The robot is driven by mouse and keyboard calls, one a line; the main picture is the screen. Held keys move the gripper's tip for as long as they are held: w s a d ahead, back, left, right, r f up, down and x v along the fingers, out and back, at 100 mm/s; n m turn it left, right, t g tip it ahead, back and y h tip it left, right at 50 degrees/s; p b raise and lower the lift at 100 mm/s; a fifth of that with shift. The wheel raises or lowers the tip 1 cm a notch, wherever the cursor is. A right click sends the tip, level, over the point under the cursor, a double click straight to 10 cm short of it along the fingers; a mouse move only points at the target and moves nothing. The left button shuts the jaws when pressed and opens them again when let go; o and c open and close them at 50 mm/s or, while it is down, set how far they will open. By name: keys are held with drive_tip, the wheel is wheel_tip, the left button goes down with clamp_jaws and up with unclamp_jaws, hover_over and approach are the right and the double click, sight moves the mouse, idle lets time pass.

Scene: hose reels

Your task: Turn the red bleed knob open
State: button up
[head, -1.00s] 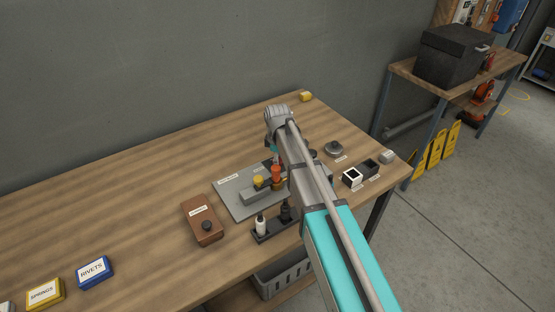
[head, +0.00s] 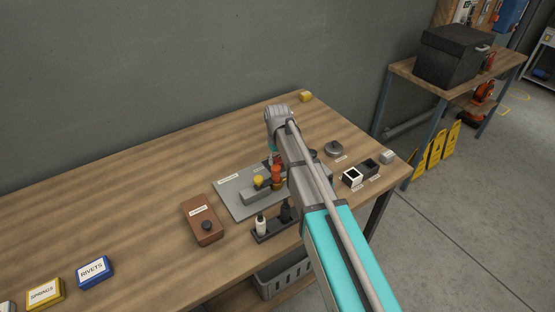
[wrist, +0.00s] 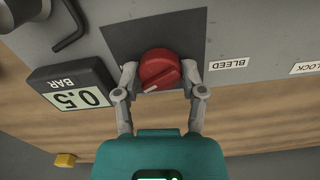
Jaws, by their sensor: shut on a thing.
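The red bleed knob (wrist: 160,68) shows in the wrist view, on a dark square of the grey panel beside the "BLEED" label (wrist: 228,64). It has a pale pointer line, which lies slightly tilted from the picture's horizontal. My gripper (wrist: 161,74) has one finger on each side of the knob and is shut on it.
A gauge (wrist: 75,90) reading "0.5 BAR" stands close to my left finger. Yellow (head: 258,182) and orange (head: 277,174) parts sit on the plate. A brown box (head: 203,221) and a bottle rack (head: 273,233) stand nearby. The bench's left middle is clear.

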drive_tip(key=m, duration=0.5)
drive_tip(key=shift+m, duration=0.3)
idle(0.4)
drive_tip(key=o, duration=1.1)
drive_tip(key=shift+o, duration=0.2)
drive_tip(key=shift+n, duration=0.5)
